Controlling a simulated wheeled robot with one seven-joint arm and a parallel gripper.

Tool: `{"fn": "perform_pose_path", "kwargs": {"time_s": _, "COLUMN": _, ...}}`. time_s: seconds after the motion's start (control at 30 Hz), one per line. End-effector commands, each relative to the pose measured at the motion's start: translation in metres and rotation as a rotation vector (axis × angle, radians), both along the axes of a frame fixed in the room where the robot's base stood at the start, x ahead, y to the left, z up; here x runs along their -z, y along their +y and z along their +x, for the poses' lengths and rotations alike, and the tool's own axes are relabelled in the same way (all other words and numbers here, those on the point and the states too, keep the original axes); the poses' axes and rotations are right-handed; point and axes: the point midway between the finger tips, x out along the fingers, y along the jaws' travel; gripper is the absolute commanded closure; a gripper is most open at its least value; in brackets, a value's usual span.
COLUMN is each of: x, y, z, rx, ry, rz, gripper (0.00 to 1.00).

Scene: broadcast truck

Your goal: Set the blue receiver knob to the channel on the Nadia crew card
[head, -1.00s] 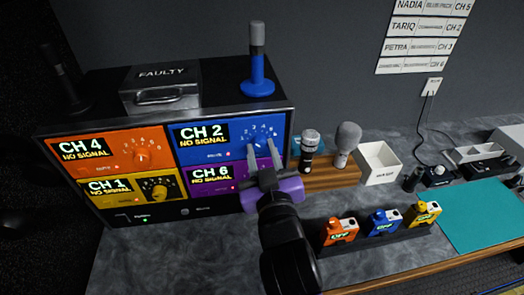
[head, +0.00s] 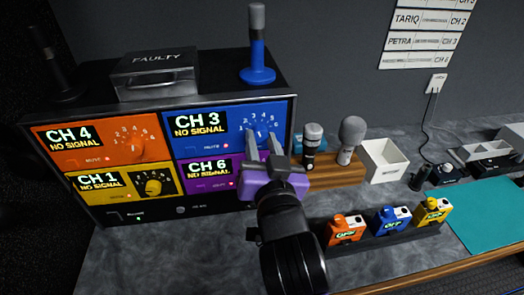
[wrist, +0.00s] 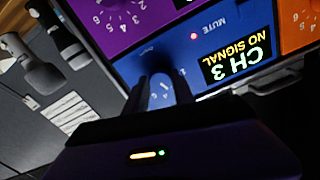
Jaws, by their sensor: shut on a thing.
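The blue receiver (head: 220,148) is at the upper right of the rack, and its display (head: 200,124) reads CH 3, NO SIGNAL. The display shows upside down in the wrist view (wrist: 238,57). My gripper (head: 262,142) is shut on the blue knob (wrist: 161,84), its fingers on either side of it and covering most of it in the head view. The crew cards (head: 422,40) hang on the back wall. The Tariq card reads CH 2 and the Petra card CH 3. The Nadia card above them is cut off by the frame's top.
The orange receiver (head: 85,150) reads CH 4, the yellow (head: 110,195) CH 1 and the purple (head: 215,188) CH 6. A box marked FAULTY (head: 155,75) and a blue antenna (head: 257,60) stand on the rack. Microphones (head: 350,138) and bodypacks (head: 390,219) are to the right.

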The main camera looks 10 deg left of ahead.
Motion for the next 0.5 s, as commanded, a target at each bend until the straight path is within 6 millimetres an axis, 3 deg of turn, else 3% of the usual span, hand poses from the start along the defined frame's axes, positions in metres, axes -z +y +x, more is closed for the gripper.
{"fn": "perform_pose_path", "kwargs": {"time_s": 0.5, "x": 0.0024, "y": 0.0007, "z": -0.0002, "rx": -0.001, "ry": 0.134, "rz": 0.474, "gripper": 1.00}}
